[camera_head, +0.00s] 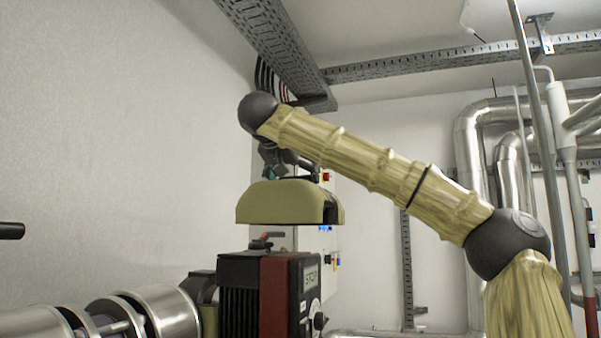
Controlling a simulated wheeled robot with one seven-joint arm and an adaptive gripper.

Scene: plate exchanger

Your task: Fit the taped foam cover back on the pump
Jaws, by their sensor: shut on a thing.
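The foam cover (283,203) is a tan-olive, rounded shell with a dark opening at its right end. It hangs level in the air above the pump (250,285), with a clear gap between them. The pump has a black finned body, a dark red band and a black control face on its right. My gripper (275,172) is above the cover and shut on its top. The fingertips are small and partly hidden by the wrist and the cover. I cannot make out any tape on the cover.
Silver clad pipes (160,312) run left of the pump. A control panel (328,235) is behind it. Cable trays (270,40) and large pipes (470,150) are overhead and at right.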

